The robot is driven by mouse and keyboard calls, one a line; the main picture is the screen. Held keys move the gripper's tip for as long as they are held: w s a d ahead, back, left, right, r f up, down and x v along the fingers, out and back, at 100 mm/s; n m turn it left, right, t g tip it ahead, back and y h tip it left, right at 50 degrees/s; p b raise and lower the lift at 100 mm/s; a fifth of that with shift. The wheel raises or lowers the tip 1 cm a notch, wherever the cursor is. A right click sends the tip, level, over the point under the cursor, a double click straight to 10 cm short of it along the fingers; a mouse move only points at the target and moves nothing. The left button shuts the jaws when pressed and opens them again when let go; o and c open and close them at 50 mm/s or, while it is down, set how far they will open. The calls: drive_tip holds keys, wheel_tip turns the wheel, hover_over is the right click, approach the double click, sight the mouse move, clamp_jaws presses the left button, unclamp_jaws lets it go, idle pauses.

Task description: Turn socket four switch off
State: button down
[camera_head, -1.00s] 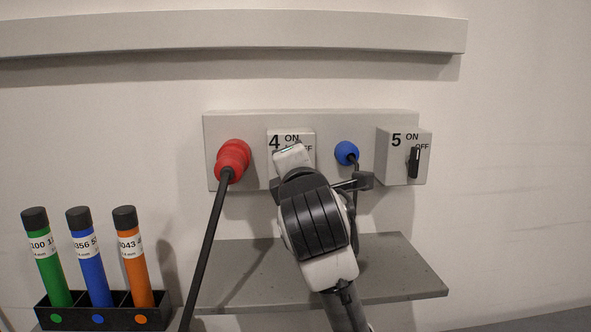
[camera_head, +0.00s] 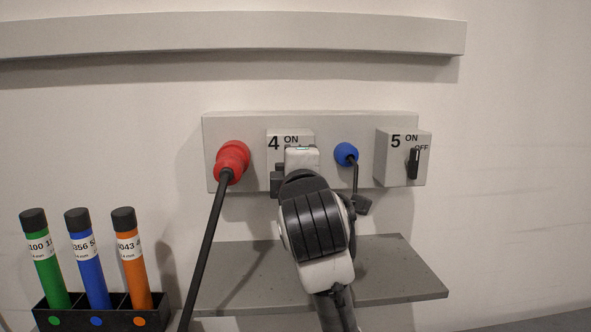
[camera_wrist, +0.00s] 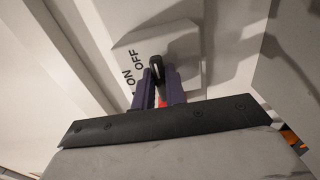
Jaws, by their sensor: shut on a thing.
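The socket four switch box (camera_head: 276,134) is on the wall panel, with its "4" and "ON" label visible. My gripper (camera_wrist: 161,82) is in front of it and hides its switch and "OFF" label in the head view. In the wrist view, the black switch handle (camera_wrist: 156,66) sits between my two dark fingers, which are shut on it. The ON and OFF labels show beside the handle on the pale box face (camera_wrist: 185,48). The handle's exact angle is hard to tell.
A red plug (camera_head: 232,160) with a thick cable is left of the box. A blue plug (camera_head: 346,153) and the socket five switch box (camera_head: 395,168) are to the right. A grey shelf (camera_head: 400,270) is below. A black rack (camera_head: 110,322) holds three coloured tubes.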

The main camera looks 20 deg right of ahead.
drive_tip(key=c, duration=1.4)
unclamp_jaws()
drive_tip(key=shift+c, duration=0.2)
drive_tip(key=shift+s, duration=0.1)
drive_tip(key=b+v, duration=0.2)
drive_tip(key=v, duration=1.1)
drive_tip(key=shift+s+b, duration=0.35)
drive_tip(key=shift+b, duration=0.05)
drive_tip(key=shift+a, duration=0.1)
